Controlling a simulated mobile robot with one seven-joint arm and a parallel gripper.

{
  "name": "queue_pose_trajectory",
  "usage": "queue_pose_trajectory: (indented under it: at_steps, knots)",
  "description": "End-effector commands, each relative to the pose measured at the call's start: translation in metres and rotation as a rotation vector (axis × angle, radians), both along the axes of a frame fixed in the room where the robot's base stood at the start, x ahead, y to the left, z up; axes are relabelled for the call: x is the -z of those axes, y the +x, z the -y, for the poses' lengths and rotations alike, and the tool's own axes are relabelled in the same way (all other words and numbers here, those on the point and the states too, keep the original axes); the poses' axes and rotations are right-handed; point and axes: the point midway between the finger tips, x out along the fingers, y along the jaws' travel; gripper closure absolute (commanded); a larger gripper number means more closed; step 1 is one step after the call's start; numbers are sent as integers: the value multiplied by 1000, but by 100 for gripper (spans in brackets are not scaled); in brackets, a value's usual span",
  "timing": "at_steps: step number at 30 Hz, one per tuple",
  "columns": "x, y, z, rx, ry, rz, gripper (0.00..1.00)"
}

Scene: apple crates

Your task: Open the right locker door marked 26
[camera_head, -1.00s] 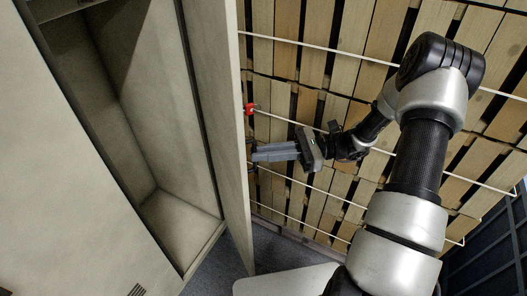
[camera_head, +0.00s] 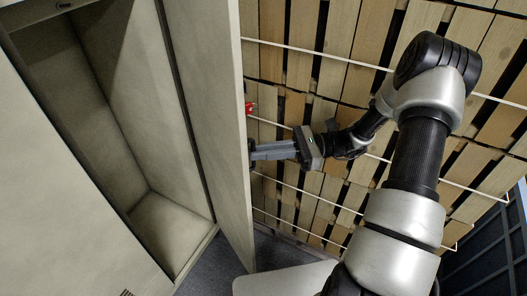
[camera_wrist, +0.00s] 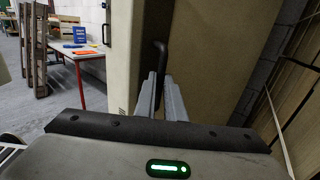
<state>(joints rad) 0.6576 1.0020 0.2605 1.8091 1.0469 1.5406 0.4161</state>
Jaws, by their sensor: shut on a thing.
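The locker door (camera_head: 205,110) stands open, seen with its inner face toward the locker's empty inside (camera_head: 120,120). Its number is not visible. My gripper (camera_head: 254,153) is at the door's outer side, near its free edge. In the wrist view, my gripper (camera_wrist: 161,95) is shut on the dark curved door handle (camera_wrist: 160,52), which stands up between the fingertips. The handle is mostly hidden in the head view. A small red part (camera_head: 249,108) shows at the door's edge, above the gripper.
Wooden slatted crates (camera_head: 320,100) fill the space behind my arm on the right. A neighbouring closed locker front (camera_head: 60,200) is at left. In the wrist view, a white table with red legs (camera_wrist: 75,50) stands far left. Grey floor shows below the door.

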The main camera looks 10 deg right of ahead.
Motion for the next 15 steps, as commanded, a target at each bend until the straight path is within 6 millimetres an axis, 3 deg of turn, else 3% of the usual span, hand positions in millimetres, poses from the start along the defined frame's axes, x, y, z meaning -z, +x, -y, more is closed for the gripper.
queue_pose_trajectory:
  at_steps: [1,2,3,5,15]
  knots:
    - [-5,13,-4,25,2,14,100]
    - [-5,13,-4,25,2,15,100]
    - [-5,13,-4,25,2,15,84]
    - [-5,13,-4,25,2,15,74]
    - [-4,12,-2,28,4,11,72]
